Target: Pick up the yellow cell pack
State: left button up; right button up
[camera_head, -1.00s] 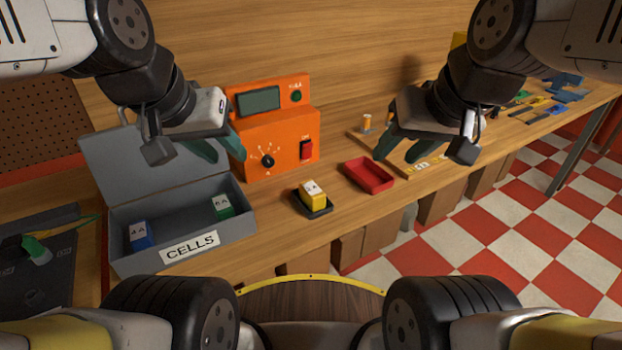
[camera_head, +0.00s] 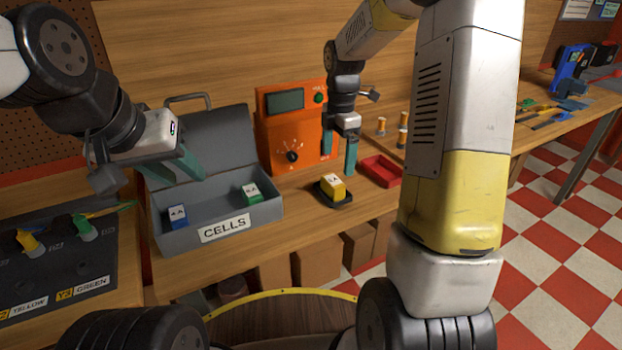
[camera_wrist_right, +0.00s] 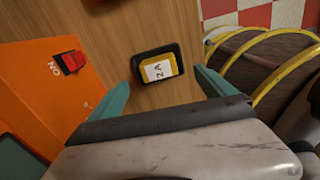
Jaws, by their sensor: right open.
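The yellow cell pack (camera_head: 333,186) sits in a small black tray (camera_head: 345,199) on the bench, in front of the orange tester. In the right wrist view the yellow cell pack (camera_wrist_right: 158,69) shows its white "2 A" label, lying beyond and between my fingertips. My right gripper (camera_head: 340,160) is open and empty, pointing down above and slightly behind the pack; it also shows in the right wrist view (camera_wrist_right: 165,90). My left gripper (camera_head: 190,172) hangs over the grey CELLS box; its fingers overlap, so its opening is unclear.
The grey CELLS box (camera_head: 262,212) holds a blue pack (camera_head: 177,215) and a green pack (camera_head: 252,193). The orange tester (camera_head: 280,130) stands close behind the tray. A red tray (camera_head: 382,171) lies to the right. A dark panel with clips (camera_head: 60,270) is at left.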

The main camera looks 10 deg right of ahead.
aim_at(334, 179)
jog(key=shift+w+a+f+n, duration=0.1)
jog(key=shift+f+n, duration=0.1)
jog(key=shift+f, duration=0.25)
jog(key=shift+w+a+f+n, duration=0.1)
jog(key=shift+f+n, duration=0.1)
jog(key=shift+f, duration=0.25)
notch_tip(334, 179, down, 7)
jog(key=c, duration=1.7)
jog(key=shift+r, duration=0.15)
